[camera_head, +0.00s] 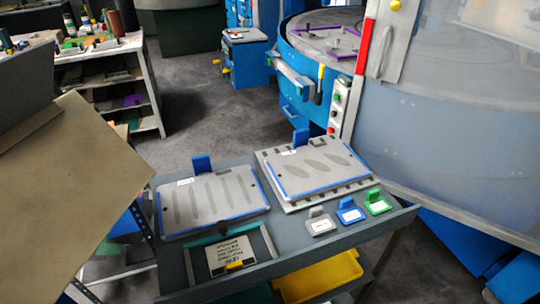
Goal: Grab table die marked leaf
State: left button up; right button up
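Two flat grey dies with blue edges lie side by side on a dark grey table (291,262). The left die (210,200) has several long narrow shapes and a blue upright tab (202,164). The right die (312,172) has several wider, leaf-like ovals and a blue tab (300,138); it rests on a larger light plate with dark slots. Each die has a small white label, too small to read. Neither of my grippers is in view.
Grey (320,225), blue (349,212) and green (377,204) labelled tabs stand at the table's right. A card with writing (229,252) lies in a front recess. A yellow bin (320,279) sits below. A large blue round machine (320,62) stands behind; a brown panel (70,190) fills the left.

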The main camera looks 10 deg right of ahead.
aim_at(303, 172)
jog(key=l+u, duration=0.5)
jog(key=k+l+u, duration=0.1)
jog(key=l+u, duration=0.35)
jog(key=l, duration=0.25)
jog(key=k+l+u, duration=0.15)
jog(key=l+u, duration=0.35)
jog(key=l, duration=0.1)
